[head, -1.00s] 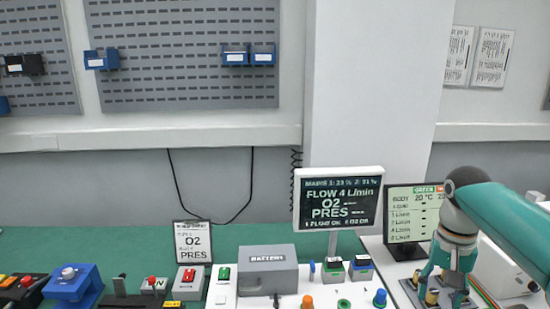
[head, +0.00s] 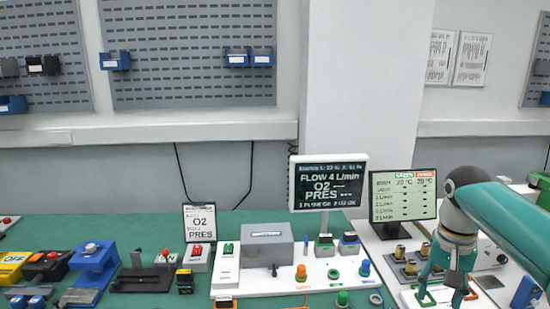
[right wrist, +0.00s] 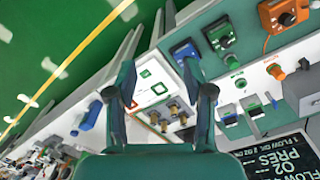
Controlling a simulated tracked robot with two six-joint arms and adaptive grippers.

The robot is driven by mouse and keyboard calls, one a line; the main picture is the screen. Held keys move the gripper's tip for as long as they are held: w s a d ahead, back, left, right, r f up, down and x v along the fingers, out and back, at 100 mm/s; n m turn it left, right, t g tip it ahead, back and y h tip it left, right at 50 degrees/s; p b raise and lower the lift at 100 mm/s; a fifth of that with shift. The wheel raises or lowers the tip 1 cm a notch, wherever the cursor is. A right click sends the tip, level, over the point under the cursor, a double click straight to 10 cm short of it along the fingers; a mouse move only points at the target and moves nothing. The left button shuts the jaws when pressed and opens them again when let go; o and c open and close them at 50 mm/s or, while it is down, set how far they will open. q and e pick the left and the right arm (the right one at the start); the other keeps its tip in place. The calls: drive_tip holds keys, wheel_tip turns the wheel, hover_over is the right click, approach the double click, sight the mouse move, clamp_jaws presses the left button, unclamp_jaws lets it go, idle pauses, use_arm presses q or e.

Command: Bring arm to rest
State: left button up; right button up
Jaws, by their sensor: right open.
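My right arm, teal with grey joints, comes in from the right in the head view. Its right gripper (head: 442,292) points down over the white panel at the right of the bench. In the right wrist view the two fingers of this gripper (right wrist: 158,75) are spread with nothing between them. Beyond them lies a white panel with brass fittings (right wrist: 172,112). The same brass fittings (head: 400,252) stand just left of the gripper in the head view. I cannot tell whether the fingertips touch the panel. My left gripper is not in view.
A monitor (head: 403,196) stands behind the right gripper, and a dark flow display (head: 328,185) stands left of it. A grey box (head: 267,247), coloured knobs and switch boxes crowd the bench. Green surface (head: 150,228) is clear at the back left.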

drive_tip(key=s+a+f+n+y+b, duration=0.15)
drive_tip(key=a+f, duration=0.25)
drive_tip(key=f, duration=0.7)
drive_tip(key=a+f+n+y+b, duration=0.15)
drive_tip(key=a+f, duration=0.25)
drive_tip(key=f, duration=0.7)
drive_tip(key=a+f+n+b, duration=0.15)
drive_tip(key=a+f, duration=0.25)
drive_tip(key=f, duration=0.7)
use_arm(q)
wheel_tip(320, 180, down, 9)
drive_tip(key=b, duration=0.4)
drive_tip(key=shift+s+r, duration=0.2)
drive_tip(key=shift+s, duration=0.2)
use_arm(e)
drive_tip(key=s+a+f, duration=0.3)
drive_tip(key=s+f, duration=0.5)
drive_tip(key=s, duration=0.2)
drive_tip(key=s+a+f+y, duration=0.1)
drive_tip(key=s+a+f, duration=0.3)
drive_tip(key=s+f, duration=0.5)
drive_tip(key=shift+s+a+f+m+t, duration=0.25)
drive_tip(key=shift+s+m+t, duration=0.15)
drive_tip(key=shift+s, duration=0.1)
